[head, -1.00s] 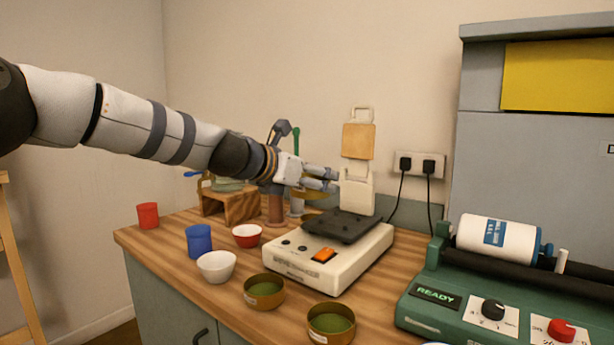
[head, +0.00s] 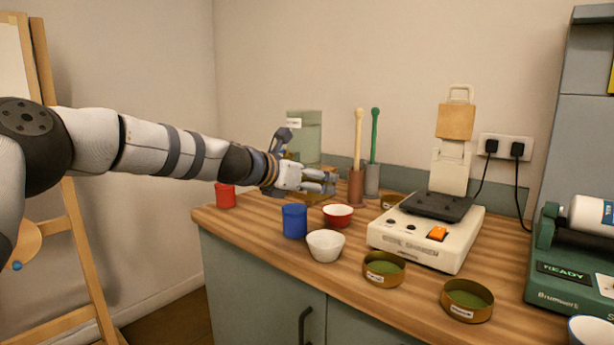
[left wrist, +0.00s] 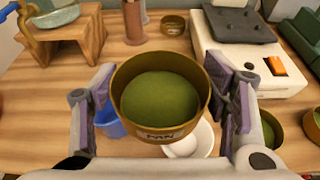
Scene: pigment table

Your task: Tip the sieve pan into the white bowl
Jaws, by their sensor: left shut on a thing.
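My left gripper (head: 318,182) is shut on the sieve pan, a round brass pan (left wrist: 160,127) labelled PAN with green powder inside. In the left wrist view the pan sits between the two fingers, upright, its powder lying roughly level. In the head view the gripper mostly hides it. The white bowl (head: 325,246) stands on the table near the front edge, lower and nearer the camera than the gripper. In the left wrist view the bowl (left wrist: 203,142) shows below the pan, which covers part of it. My right gripper is not in view.
A blue cup (head: 294,222) and a red bowl (head: 338,216) stand close to the white bowl. Two brass pans of green powder (head: 384,268) (head: 467,300) and a scale (head: 425,240) are to the right. A red cup (head: 225,196) is at the left.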

